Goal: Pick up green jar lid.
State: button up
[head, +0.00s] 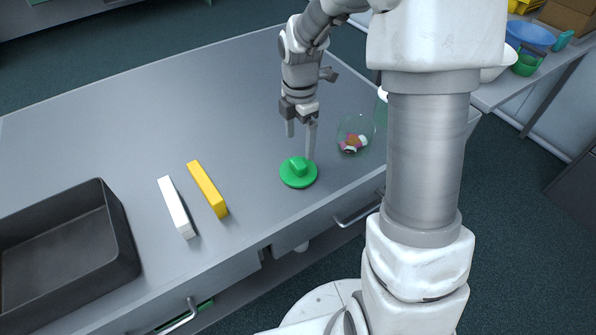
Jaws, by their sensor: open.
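The green jar lid (298,174) lies on the grey table near its front edge, with its knob facing up. My gripper (300,142) is open and empty, pointing down just above and behind the lid. Its right finger overlaps the lid's far right edge in the picture; I cannot tell whether they touch. A clear glass jar (355,135) with colourful sweets in it stands to the right of the lid.
A yellow bar (207,189) and a white bar (176,207) lie left of the lid. A dark tray (112,222) stands at the left front. My arm blocks the view on the right. The table's back middle is clear.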

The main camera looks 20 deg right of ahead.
aim_at(298, 163)
jog(key=f, duration=0.3)
jog(key=f+b, duration=0.1)
jog(key=f, duration=0.3)
jog(key=shift+s+a, duration=0.2)
jog(key=shift+r, duration=0.1)
grip_shut()
jog(key=shift+r, duration=0.1)
